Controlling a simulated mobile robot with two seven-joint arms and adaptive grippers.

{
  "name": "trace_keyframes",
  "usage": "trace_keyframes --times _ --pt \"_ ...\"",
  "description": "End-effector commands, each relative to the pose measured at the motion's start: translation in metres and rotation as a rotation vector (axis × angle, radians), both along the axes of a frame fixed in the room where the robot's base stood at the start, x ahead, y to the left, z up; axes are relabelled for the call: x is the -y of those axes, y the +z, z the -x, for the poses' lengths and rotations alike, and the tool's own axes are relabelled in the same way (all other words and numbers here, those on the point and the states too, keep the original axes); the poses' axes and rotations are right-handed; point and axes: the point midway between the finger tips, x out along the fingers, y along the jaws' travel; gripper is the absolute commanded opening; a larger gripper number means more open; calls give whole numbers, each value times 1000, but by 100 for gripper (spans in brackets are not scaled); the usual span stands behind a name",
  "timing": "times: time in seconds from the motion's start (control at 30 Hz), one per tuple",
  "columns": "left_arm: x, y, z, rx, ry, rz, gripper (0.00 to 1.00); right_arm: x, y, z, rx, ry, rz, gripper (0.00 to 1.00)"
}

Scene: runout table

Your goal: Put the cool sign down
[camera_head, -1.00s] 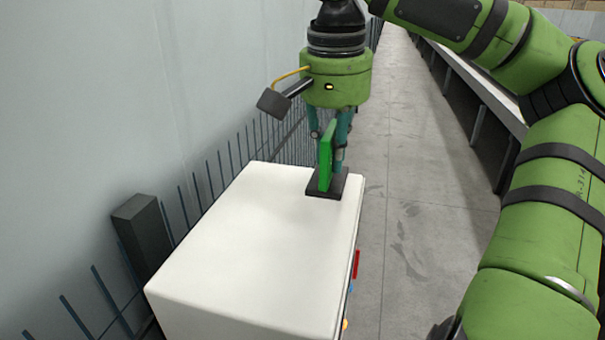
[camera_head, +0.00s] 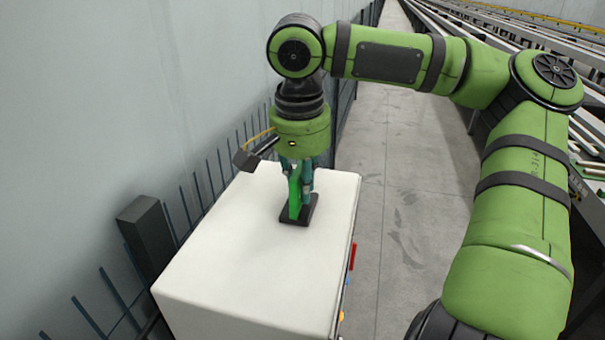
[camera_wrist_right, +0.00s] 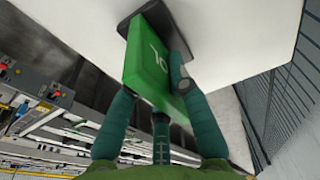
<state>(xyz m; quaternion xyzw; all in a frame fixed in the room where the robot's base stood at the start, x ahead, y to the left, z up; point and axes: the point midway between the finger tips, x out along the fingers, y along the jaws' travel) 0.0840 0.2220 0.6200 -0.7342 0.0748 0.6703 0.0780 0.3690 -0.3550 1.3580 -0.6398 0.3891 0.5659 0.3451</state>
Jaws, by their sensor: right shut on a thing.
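The cool sign (camera_head: 294,196) is a green upright plate on a flat black base. It stands at the far part of the white cabinet top (camera_head: 235,245), and its base looks to be on or just above that surface. My right gripper (camera_head: 299,180) points down from above and is shut on the sign's plate. In the right wrist view the gripper's teal fingers (camera_wrist_right: 150,110) are around the green sign (camera_wrist_right: 150,62), which shows partly hidden white lettering, with the black base (camera_wrist_right: 140,14) against the white top. My left gripper is not in view.
A dark post (camera_head: 146,237) and a wire fence stand left of the cabinet, along a pale wall (camera_head: 110,90). Coloured buttons are on the cabinet's right side. Grey floor (camera_head: 400,220) runs on the right, with long runout tables (camera_head: 530,40) beyond. The near cabinet top is bare.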

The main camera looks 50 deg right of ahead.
Motion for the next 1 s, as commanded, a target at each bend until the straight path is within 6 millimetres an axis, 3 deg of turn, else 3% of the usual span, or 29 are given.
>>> trace_keyframes --times 0.07,0.1,0.13,0.17,0.57,0.67,1.0 --pt "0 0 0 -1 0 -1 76 0 -2 0 0 0 1 0" --pt "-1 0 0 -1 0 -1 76 0 -3 0 0 0 1 27" --pt "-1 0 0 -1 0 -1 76 0 -3 0 0 0 1 39" --pt "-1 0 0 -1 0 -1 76 0 -3 0 0 0 1 42" --pt "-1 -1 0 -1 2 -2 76 0 2 0 0 0 1 42" --pt "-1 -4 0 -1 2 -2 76 -1 15 0 3 -3 4 42" --pt "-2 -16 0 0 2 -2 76 -9 86 4 3 -3 4 42"
